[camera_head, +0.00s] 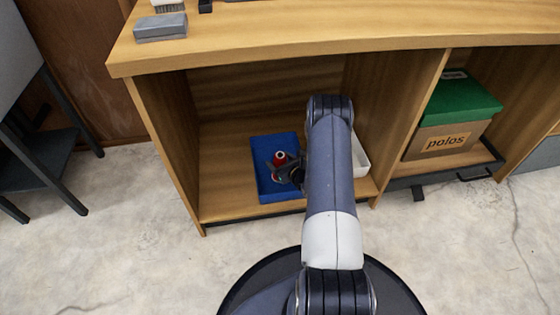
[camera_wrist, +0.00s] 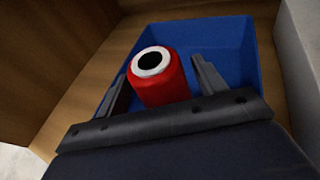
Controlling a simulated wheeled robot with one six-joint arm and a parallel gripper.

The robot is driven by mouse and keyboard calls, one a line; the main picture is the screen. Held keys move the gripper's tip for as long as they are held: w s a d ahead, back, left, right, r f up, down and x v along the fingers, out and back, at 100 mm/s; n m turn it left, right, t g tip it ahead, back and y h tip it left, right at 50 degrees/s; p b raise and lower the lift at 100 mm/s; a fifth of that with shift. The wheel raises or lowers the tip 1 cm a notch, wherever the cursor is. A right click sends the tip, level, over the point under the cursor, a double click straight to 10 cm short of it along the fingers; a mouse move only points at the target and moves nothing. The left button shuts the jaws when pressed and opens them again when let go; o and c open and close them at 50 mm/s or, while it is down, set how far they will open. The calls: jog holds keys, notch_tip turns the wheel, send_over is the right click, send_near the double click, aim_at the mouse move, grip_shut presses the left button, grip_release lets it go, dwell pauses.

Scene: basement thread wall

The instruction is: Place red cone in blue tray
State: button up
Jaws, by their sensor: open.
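The red cone (camera_wrist: 160,84), a red spool with a white top ring and a dark hole, stands in the blue tray (camera_wrist: 232,44), slightly tilted in the wrist view. In the head view the red cone (camera_head: 280,157) shows over the blue tray (camera_head: 265,150), partly hidden by my gripper (camera_head: 283,174). The tray lies on the lower shelf of the wooden cubby. In the wrist view my gripper (camera_wrist: 160,88) is open, with one finger on each side of the cone and gaps visible beside it. The cone's base is hidden.
A white tray (camera_head: 360,158) stands right of the blue tray, partly behind my arm. The cubby's left wall (camera_head: 172,140) and divider (camera_head: 410,115) bound the space. A box with a green lid (camera_head: 458,112) sits in the right cubby.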

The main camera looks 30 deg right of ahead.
aim_at(278, 153)
jog(key=shift+r, duration=0.15)
jog(key=p+v, duration=0.5)
jog(key=v, duration=0.7)
jog(key=shift+w, duration=0.1)
jog(key=b+x, duration=0.5)
jog(key=x, duration=0.7)
jog(key=shift+r+p, duration=0.85)
jog(key=shift+r, duration=0.85)
